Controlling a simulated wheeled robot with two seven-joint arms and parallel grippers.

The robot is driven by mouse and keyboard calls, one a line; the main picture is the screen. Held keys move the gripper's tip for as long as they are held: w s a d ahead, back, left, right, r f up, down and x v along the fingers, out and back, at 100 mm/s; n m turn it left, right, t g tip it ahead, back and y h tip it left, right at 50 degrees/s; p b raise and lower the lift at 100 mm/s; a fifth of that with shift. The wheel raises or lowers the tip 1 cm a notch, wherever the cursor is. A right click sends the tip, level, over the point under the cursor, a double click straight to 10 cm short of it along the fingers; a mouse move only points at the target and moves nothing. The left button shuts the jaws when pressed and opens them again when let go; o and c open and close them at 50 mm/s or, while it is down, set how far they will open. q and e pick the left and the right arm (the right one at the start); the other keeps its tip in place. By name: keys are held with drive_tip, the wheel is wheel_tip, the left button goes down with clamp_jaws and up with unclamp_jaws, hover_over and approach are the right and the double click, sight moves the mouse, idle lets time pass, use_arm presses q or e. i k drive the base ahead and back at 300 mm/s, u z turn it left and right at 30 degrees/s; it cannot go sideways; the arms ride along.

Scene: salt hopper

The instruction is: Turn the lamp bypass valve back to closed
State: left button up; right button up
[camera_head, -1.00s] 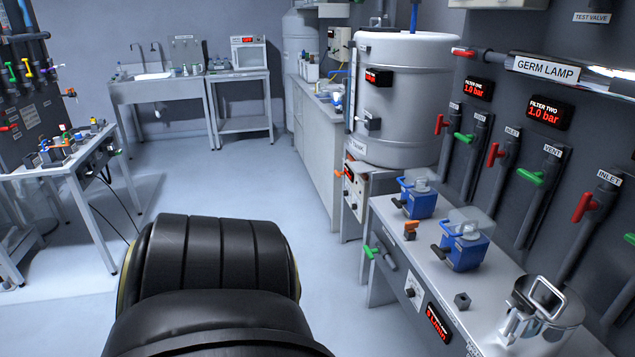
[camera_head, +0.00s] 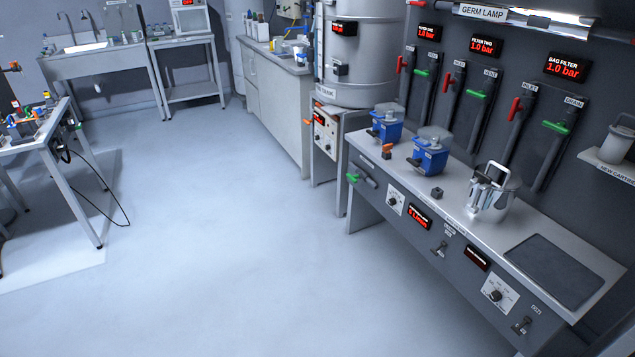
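No valve label reading lamp bypass can be made out. The GERM LAMP sign (camera_head: 483,12) is at the top edge, beside the lit lamp tube (camera_head: 560,17). A red handle (camera_head: 416,3) shows at the top edge left of that sign, partly cut off, so its setting cannot be told. Below, the wall panel carries red handles and green handles on dark pipes, such as a red inlet handle (camera_head: 515,108) and a green drain handle (camera_head: 555,127). Neither of my grippers is in view.
A steel bench (camera_head: 450,193) with blue pumps (camera_head: 431,153) and a steel pot (camera_head: 492,192) stands before the panel. The middle floor is clear.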

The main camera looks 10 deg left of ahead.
sight(353, 179)
drive_tip(key=z, duration=0.25)
drive_tip(key=i, duration=1.2)
drive_tip(key=u, duration=0.5)
